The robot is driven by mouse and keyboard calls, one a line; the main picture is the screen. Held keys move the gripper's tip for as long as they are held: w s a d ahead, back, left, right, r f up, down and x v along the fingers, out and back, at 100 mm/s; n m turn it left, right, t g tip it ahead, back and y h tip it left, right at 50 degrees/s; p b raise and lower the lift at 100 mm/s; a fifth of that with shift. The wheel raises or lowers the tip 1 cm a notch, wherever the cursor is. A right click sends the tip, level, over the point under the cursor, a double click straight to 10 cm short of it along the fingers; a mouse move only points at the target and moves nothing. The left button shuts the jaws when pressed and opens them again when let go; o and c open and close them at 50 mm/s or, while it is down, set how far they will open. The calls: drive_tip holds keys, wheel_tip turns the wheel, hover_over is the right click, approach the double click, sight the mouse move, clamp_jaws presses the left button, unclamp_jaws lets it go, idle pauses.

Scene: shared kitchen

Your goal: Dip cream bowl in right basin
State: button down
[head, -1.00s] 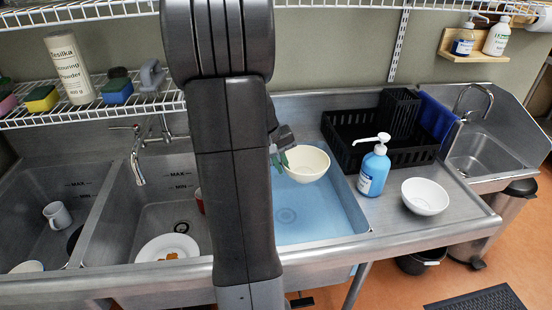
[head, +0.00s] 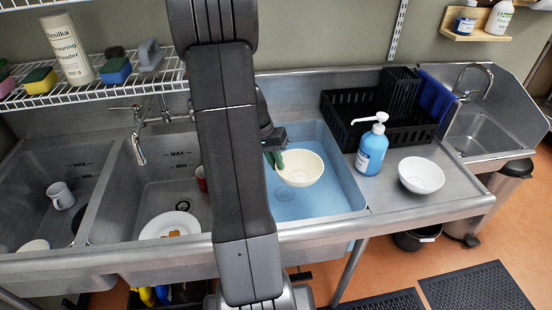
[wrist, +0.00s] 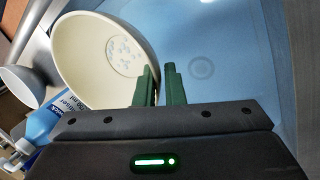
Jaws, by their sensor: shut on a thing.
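The cream bowl (head: 299,170) is over the right basin (head: 345,190), which holds pale blue water. My gripper (head: 274,160) is at the bowl's left rim in the head view. In the wrist view, the green fingers of my gripper (wrist: 159,75) are shut on the rim of the cream bowl (wrist: 85,65). The bowl is upright or slightly tilted, with a small blue pattern inside its bottom. I cannot tell whether its underside touches the water. My arm hides the basin's left part.
A blue soap bottle (head: 371,150) and a white bowl (head: 421,175) stand on the counter right of the basin. A black rack (head: 350,108) is behind them. The middle basin (head: 130,205) holds a white plate (head: 158,228); the left basin holds a mug (head: 61,196).

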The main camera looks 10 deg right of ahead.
wheel_tip(320, 180, down, 22)
drive_tip(key=b, duration=1.6)
drive_tip(key=shift+f, duration=0.2)
idle(5.3)
